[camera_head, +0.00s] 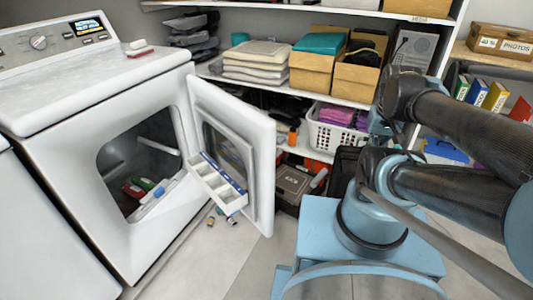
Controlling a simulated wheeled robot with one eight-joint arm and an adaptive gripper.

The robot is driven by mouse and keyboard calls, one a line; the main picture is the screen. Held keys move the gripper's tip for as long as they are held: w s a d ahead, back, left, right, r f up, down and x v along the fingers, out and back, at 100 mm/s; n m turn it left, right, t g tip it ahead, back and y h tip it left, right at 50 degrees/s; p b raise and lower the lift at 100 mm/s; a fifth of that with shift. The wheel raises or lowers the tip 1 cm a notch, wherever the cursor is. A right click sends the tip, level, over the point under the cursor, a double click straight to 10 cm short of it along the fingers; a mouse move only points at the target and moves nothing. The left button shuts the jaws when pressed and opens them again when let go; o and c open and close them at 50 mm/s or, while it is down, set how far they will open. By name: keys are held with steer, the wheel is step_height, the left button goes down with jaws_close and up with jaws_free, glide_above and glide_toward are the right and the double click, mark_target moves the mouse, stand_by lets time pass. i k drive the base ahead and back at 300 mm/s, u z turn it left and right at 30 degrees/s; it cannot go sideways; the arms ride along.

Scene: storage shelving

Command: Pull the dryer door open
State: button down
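The white dryer (85,110) stands at the left, with its control panel on top. Its door (262,150) stands wide open, swung out from the right side of the front. The dark door opening (135,165) shows, with small red, green and white items inside. A white compartment tray (208,184) sits tilted low in front of the door's inner side; I cannot tell what supports it. My arm fills the right side of the view, apart from the door. My gripper is not in view.
Shelves behind hold folded towels (258,62), cardboard boxes (318,75) and a white laundry basket (325,132). A dark crate (293,183) stands behind the door. Small items (212,220) lie on the floor below the door. Open floor (205,260) lies in front of the dryer.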

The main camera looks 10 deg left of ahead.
mark_target(239, 140)
steer(key=z, duration=0.35)
steer(key=k, duration=1.35)
steer(key=u, duration=0.5)
